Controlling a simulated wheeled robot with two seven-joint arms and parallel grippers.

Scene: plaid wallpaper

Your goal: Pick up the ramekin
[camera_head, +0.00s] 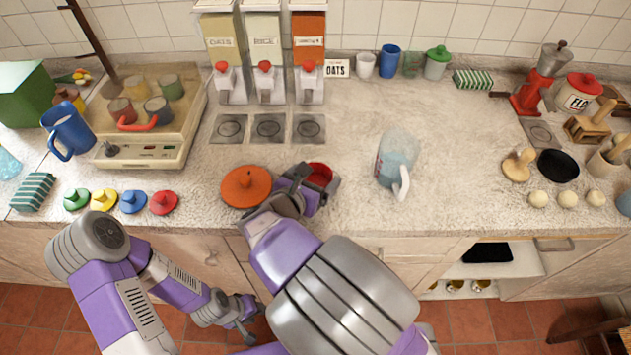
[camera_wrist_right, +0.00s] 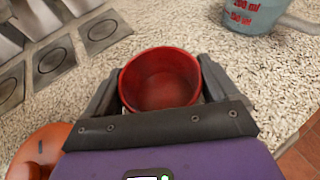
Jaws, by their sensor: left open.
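The red ramekin (camera_head: 321,174) is near the counter's front edge, just left of the measuring jug. In the right wrist view the ramekin (camera_wrist_right: 160,80) is upright and looks empty inside. My right gripper (camera_head: 309,186) has one finger on each side of it, and both fingers appear to touch its wall. The right wrist view shows the same gripper (camera_wrist_right: 160,90) around it. The ramekin's underside is hidden, so whether it rests on the counter cannot be told. My left gripper (camera_head: 243,318) is open and empty, low in front of the cabinets.
An orange lid (camera_head: 246,186) lies just left of my right gripper. A measuring jug (camera_head: 397,160) stands to the right. Dispensers (camera_head: 265,55) stand behind, and several colored lidded knobs (camera_head: 133,201) sit at the left front.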

